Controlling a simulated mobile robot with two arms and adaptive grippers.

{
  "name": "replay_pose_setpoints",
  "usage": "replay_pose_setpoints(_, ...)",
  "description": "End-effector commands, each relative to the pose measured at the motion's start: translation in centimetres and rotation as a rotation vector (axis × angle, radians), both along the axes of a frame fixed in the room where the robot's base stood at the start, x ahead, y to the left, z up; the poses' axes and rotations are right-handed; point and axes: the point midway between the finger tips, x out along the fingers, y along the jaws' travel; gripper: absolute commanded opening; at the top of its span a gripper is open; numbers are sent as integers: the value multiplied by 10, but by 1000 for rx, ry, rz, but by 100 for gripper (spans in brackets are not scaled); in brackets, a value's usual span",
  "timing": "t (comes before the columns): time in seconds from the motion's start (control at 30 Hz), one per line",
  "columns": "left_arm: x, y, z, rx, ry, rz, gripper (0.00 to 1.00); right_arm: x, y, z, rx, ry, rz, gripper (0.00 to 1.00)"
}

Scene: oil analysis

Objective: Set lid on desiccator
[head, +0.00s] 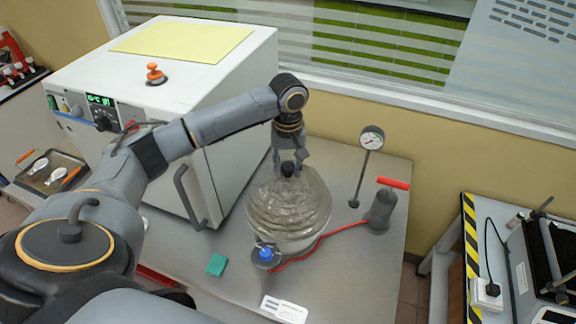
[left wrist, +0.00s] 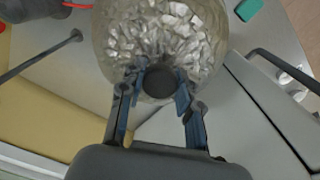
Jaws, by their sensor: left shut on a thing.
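The glass desiccator lid (head: 306,205) is a clear dome with a dark knob (head: 288,169) on top. My left gripper (head: 287,167) comes down from above and is shut on that knob, which also shows between the fingers in the left wrist view (left wrist: 159,81). The lid is over the desiccator base (head: 296,243), whose lower glass edge shows at the front with a blue stopcock (head: 266,253). I cannot tell whether the lid rests on the rim or hangs just above it. My right gripper is out of view.
A white oven (head: 165,75) stands left of the desiccator on the grey bench (head: 225,285). A red hose (head: 318,245) runs to a hand pump (head: 381,209). A gauge on a stand (head: 371,138) is behind. A green block (head: 217,265) and a white label (head: 284,308) lie in front.

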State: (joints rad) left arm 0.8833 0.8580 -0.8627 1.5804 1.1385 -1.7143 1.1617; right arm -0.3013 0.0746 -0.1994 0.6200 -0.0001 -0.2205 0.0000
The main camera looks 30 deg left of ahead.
Motion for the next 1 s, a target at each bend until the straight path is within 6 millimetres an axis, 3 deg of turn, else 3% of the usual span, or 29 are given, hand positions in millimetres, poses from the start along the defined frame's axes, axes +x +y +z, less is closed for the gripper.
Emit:
replay_pose_setpoints(0.7,1,0,-11,-2,-3,0,0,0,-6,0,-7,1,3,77)
replay_pose_setpoints(0.73,1,0,-10,-2,-3,0,40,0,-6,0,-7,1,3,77)
replay_pose_setpoints(0.8,1,0,-11,-1,-2,0,54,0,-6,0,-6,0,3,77)
replay_pose_setpoints(0.83,1,0,-11,-1,-2,0,60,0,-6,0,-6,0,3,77)
replay_pose_setpoints(1.0,0,0,-11,-1,-1,0,60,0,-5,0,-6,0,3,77)
